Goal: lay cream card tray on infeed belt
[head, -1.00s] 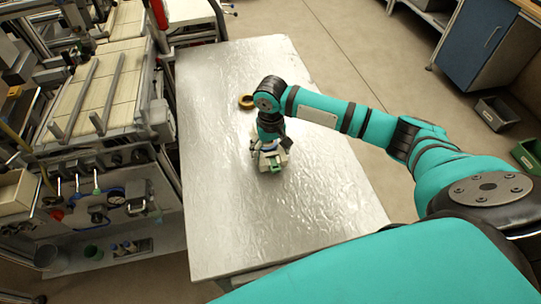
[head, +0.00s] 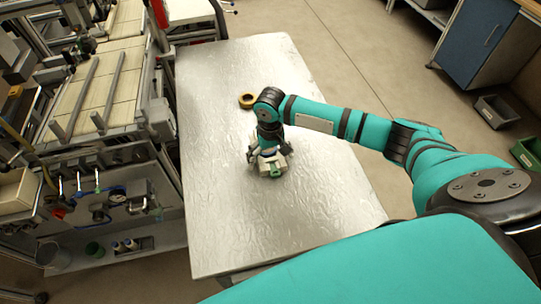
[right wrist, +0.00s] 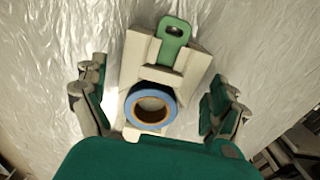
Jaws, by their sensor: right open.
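The cream card tray (head: 267,169), with a green pull tab, lies on the metal table. In the right wrist view the cream tray (right wrist: 195,68) holds a blue tape reel (right wrist: 150,107) with a brown core. My right gripper (right wrist: 160,103) is open, with one finger on each side of the tray and gaps between. In the head view my right gripper (head: 269,154) is over the tray and hides part of it. A cream slatted belt (head: 88,97) on the machine at the left looks like the infeed belt. My left gripper is not in view.
The rest of the tabletop is clear. The machine has rails and levers (head: 80,183) along its near side. A cream box (head: 18,192) stands at the far left.

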